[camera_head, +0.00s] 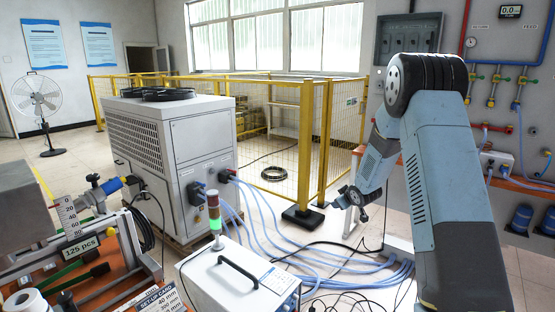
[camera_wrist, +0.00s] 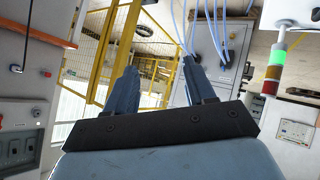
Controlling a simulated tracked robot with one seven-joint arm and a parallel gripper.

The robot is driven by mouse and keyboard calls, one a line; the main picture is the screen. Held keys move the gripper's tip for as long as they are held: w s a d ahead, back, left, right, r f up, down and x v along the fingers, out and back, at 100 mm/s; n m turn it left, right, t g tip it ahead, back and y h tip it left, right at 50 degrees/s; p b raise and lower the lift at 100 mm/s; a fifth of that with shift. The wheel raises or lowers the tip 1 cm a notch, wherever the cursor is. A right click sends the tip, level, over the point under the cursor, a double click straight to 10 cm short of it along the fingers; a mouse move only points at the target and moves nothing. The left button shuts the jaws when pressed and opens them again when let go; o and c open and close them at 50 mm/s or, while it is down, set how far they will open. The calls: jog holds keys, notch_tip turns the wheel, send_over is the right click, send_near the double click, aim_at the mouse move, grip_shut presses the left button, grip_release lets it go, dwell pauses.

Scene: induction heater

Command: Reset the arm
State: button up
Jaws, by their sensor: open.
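My arm rises at the right of the head view, bends at a dark ribbed joint and hangs down toward the middle. My gripper (camera_head: 352,197) is at its lower end, small in this view, in front of the yellow fence. In the wrist view my gripper (camera_wrist: 158,78) shows its two blue-grey fingers set well apart. The gap between them is empty, so the gripper is open. It touches nothing that I can see.
A white chiller cabinet (camera_head: 172,150) stands left of centre. A white heater box (camera_head: 238,285) with a signal lamp (camera_head: 214,212) is at the front. Blue hoses (camera_head: 350,262) cross the floor. A yellow mesh fence (camera_head: 283,140) stands behind. A workbench (camera_head: 85,255) fills the lower left.

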jog(key=s+d+r+m+g+h, duration=0.25)
jog(key=s+r+m, duration=0.25)
jog(key=s+r, duration=1.7)
jog(key=s+a+r+m+g, duration=0.1)
jog(key=s+a+r, duration=0.1)
jog(key=s, duration=1.3)
jog(key=s+a+r+m+g, duration=0.1)
jog(key=s+a+r, duration=0.1)
jog(key=s, duration=1.3)
jog(key=shift+s+a+r+m+y, duration=0.15)
jog(key=shift+s+r+m+y, duration=0.2)
jog(key=shift+r, duration=0.3)
jog(key=shift+w, duration=0.1)
jog(key=shift+c, duration=0.3)
